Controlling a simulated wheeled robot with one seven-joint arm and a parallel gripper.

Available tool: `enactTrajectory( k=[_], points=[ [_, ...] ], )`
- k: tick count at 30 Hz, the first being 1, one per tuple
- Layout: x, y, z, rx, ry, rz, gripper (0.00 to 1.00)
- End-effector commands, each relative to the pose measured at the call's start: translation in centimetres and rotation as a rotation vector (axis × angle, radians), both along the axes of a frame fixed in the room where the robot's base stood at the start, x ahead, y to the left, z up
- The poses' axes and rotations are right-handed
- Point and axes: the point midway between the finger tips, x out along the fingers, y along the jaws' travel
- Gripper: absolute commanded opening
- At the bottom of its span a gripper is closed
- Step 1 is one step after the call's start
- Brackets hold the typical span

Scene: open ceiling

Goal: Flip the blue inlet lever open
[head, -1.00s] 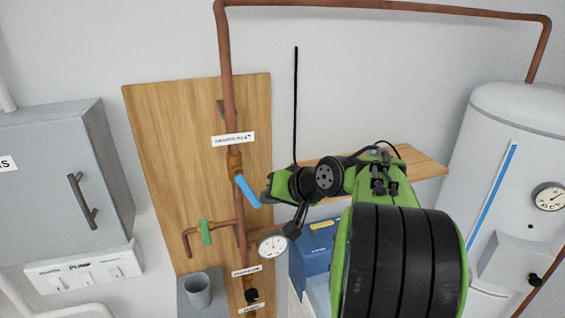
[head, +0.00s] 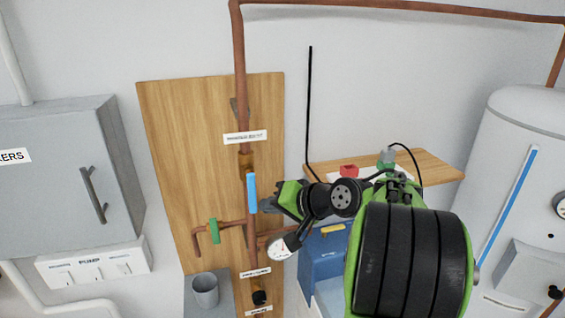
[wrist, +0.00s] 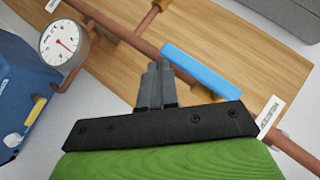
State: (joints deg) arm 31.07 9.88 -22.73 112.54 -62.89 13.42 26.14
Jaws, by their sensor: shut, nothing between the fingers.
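The blue inlet lever (head: 251,193) is on the vertical copper pipe (head: 240,75) in front of the wooden board. It hangs straight down, in line with the pipe. In the wrist view the lever (wrist: 200,70) lies roughly parallel to the pipe. My gripper (head: 264,205) is shut and empty, just right of the lever's lower part. In the wrist view my closed fingertips (wrist: 156,68) are beside the lever's free end. I cannot tell whether they touch it. The valve body (head: 247,160) shows above the lever.
A green lever (head: 214,231) sits on a side pipe at lower left. A round gauge (wrist: 64,43) is near my gripper. A grey cup (head: 205,290) stands below, a blue box (head: 328,255) is behind my arm, and a wooden shelf (head: 435,164) is at right.

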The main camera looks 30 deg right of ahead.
Motion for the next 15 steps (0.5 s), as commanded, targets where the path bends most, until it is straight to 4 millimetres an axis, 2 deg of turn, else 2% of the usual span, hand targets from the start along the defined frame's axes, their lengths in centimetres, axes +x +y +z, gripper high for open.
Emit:
enactTrajectory(
  k=[10, 15],
  points=[
    [-0.4, -0.1, 0.2, 0.0, 0.0, 0.0, 0.0],
    [-3.0, -1.2, 1.8, -0.002, -0.002, -0.006, 0.0]
  ],
)
